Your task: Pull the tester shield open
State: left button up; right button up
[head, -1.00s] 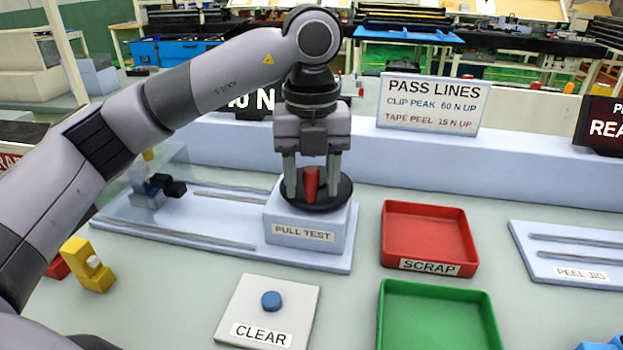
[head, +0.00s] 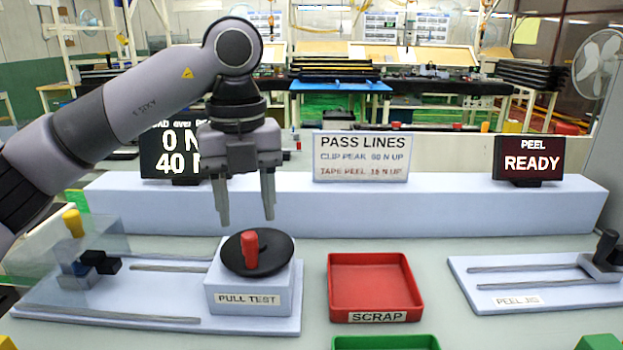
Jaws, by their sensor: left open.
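The pull tester (head: 110,317) is a pale base with rails at the left, with a block labelled PULL TEST (head: 250,285) at its right end. The clear tester shield (head: 35,255) is see-through and stands at the tester's left end, around a dark blue and black carriage. A yellow knob (head: 73,222) shows at the shield's top. A red clip (head: 250,248) stands on the black disc (head: 275,257) on the block. My left gripper (head: 246,221) is open and empty, just above the disc and apart from the clip. My right gripper is out of view.
A red SCRAP tray (head: 376,317) and part of a green tray (head: 385,342) are right of the tester. The peel jig (head: 500,292) is farther right. A long pale ledge (head: 420,208) behind carries a PASS LINES sign (head: 362,156) and two displays.

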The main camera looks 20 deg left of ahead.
aim_at(73, 221)
jog(key=k, duration=1)
